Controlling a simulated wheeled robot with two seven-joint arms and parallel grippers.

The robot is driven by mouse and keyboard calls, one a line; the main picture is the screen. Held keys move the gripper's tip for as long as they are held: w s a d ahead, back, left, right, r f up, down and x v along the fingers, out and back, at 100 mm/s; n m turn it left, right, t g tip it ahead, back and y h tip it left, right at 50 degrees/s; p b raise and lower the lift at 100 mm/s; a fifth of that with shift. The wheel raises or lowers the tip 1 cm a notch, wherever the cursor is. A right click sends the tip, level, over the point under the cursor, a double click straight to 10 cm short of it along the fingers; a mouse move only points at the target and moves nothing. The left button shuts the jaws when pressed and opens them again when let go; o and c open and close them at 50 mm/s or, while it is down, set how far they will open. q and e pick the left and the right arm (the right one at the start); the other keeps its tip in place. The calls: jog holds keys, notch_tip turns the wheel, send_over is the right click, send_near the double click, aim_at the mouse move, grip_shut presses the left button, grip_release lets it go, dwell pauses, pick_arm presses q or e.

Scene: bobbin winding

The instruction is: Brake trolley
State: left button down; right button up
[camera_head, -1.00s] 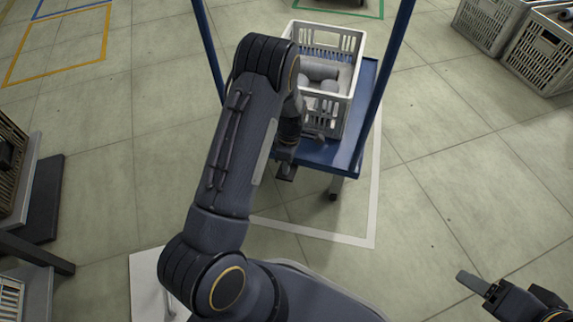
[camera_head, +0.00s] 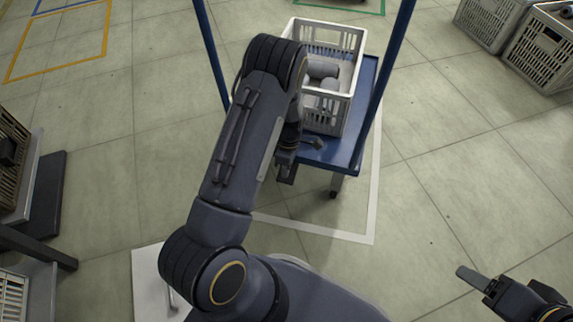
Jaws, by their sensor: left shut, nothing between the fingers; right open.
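The blue trolley (camera_head: 343,153) stands at the top centre on a floor area outlined in white. Its uprights rise at left and right, and a caster (camera_head: 333,194) shows under its near right corner. A light grey crate (camera_head: 327,116) with grey cylindrical pieces stands on its deck. My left gripper (camera_head: 286,174) is at the trolley's near edge, low beside the deck; it is shut and empty. My arm hides the trolley's near left part, and I cannot tell whether the fingers touch it. My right gripper (camera_head: 476,279) is open and empty over bare floor at lower right.
Grey crates (camera_head: 541,57) stand at the upper right. A rack with crates (camera_head: 14,160) is at the left edge, with a dark base (camera_head: 43,195) on the floor. A yellow floor outline (camera_head: 57,68) lies upper left. The floor right of the trolley is clear.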

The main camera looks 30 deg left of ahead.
pick_arm(q)
jog(key=shift+s+f, duration=0.25)
jog(key=shift+f, duration=0.4)
pick_arm(e)
jog(key=shift+r, duration=0.1)
pick_arm(q)
jog(key=shift+s+d+f, duration=0.1)
jog(key=shift+s+f, duration=0.05)
